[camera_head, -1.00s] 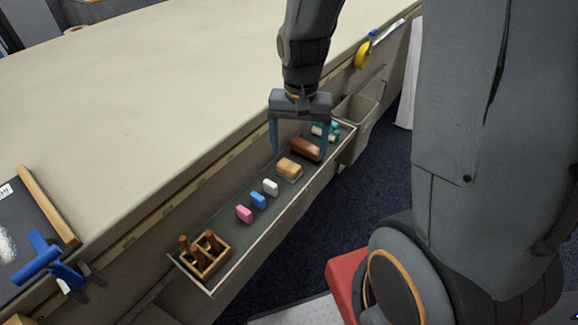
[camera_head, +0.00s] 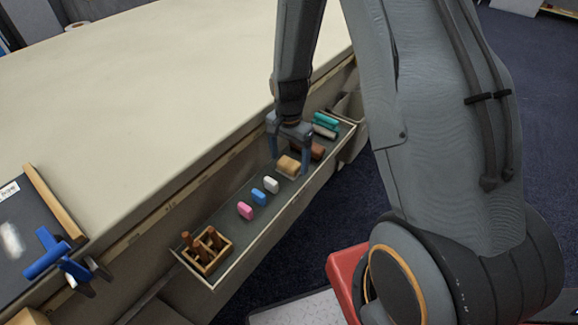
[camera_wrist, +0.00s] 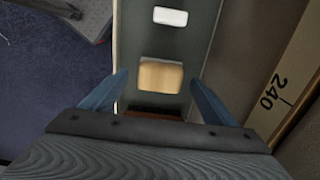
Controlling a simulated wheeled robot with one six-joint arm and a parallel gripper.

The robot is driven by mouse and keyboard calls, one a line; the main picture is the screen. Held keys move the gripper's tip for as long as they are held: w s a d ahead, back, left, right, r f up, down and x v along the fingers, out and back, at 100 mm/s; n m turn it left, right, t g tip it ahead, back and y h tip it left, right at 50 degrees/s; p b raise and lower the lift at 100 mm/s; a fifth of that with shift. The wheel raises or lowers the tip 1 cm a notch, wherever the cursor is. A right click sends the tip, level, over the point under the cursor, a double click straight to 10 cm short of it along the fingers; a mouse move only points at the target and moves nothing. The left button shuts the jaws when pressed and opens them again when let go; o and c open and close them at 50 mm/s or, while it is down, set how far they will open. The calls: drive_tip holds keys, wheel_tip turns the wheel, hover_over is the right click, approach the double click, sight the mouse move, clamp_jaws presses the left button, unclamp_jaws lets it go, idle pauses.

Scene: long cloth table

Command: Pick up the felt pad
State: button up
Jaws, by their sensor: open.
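A tan, soft-edged block (camera_head: 288,166), which looks most like the felt pad, lies in a narrow open tray (camera_head: 232,258) along the table's side. Beside it is a brown block (camera_head: 317,151), partly hidden by my gripper; I cannot fully rule this one out as the pad. My gripper (camera_head: 289,160) is open and empty, pointing down over the tray by the tan block. In the wrist view the tan block (camera_wrist: 160,75) shows between the spread fingertips (camera_wrist: 159,80), with a gap on both sides. The fingers' exact height over it is unclear.
The tray also holds pink (camera_head: 245,210), blue (camera_head: 258,196) and white (camera_head: 271,184) pieces, a wooden caddy (camera_head: 207,250), and teal (camera_head: 326,120) and grey rolls (camera_head: 325,131). The tray walls and table edge (camera_head: 180,176) run close to the gripper.

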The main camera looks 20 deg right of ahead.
sight(289, 162)
drive_tip(key=shift+f, duration=1.25)
drive_tip(key=c, duration=1.1)
drive_tip(key=shift+c, duration=0.2)
drive_tip(key=shift+r, duration=0.15)
wheel_tip(289, 162, up, 10)
drive_tip(key=shift+f+b, duration=0.1)
drive_tip(key=shift+b, duration=0.4)
